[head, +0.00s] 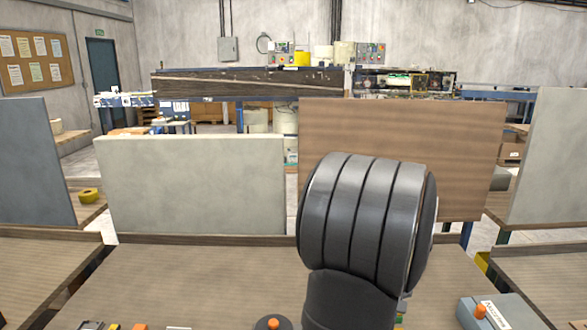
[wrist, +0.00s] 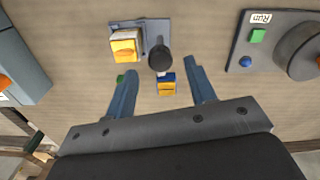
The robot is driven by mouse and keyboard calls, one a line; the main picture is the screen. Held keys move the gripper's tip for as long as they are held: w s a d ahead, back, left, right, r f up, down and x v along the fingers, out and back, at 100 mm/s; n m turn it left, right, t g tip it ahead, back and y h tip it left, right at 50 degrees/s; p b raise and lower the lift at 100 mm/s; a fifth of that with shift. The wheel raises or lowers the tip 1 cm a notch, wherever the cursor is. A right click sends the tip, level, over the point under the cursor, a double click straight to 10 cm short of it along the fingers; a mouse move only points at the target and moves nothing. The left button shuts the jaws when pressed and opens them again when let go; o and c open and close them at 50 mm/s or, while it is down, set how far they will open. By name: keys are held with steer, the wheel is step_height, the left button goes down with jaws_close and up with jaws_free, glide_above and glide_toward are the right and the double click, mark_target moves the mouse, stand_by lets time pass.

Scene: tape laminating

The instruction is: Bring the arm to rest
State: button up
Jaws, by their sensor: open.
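My gripper (wrist: 159,68) shows in the wrist view with its two blue-grey fingers spread wide, nothing held between them. Between and just beyond the fingertips is a grey plate (wrist: 149,28) with a black knob (wrist: 160,58). A yellow-and-white block (wrist: 125,45) sits at the plate's left side. A small blue-and-yellow block (wrist: 166,84) shows between the fingers. I cannot tell how high the gripper is above the table. In the head view my dark arm rises in front of the table, and the gripper does not show.
The wooden table (head: 200,275) is largely bare. A grey box with an orange button (head: 490,312) stands at its right front. Another orange button (head: 272,322) is at the front edge. A panel marked "Run" (wrist: 275,45) is at right in the wrist view. Grey (head: 190,185) and brown panels (head: 400,125) stand behind.

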step_height(320, 180, down, 3)
steer(key=shift+r, duration=0.1)
steer(key=m, duration=0.8)
steer(key=shift+m, duration=0.4)
steer(key=m, duration=0.4)
steer(key=shift+m, duration=2.2)
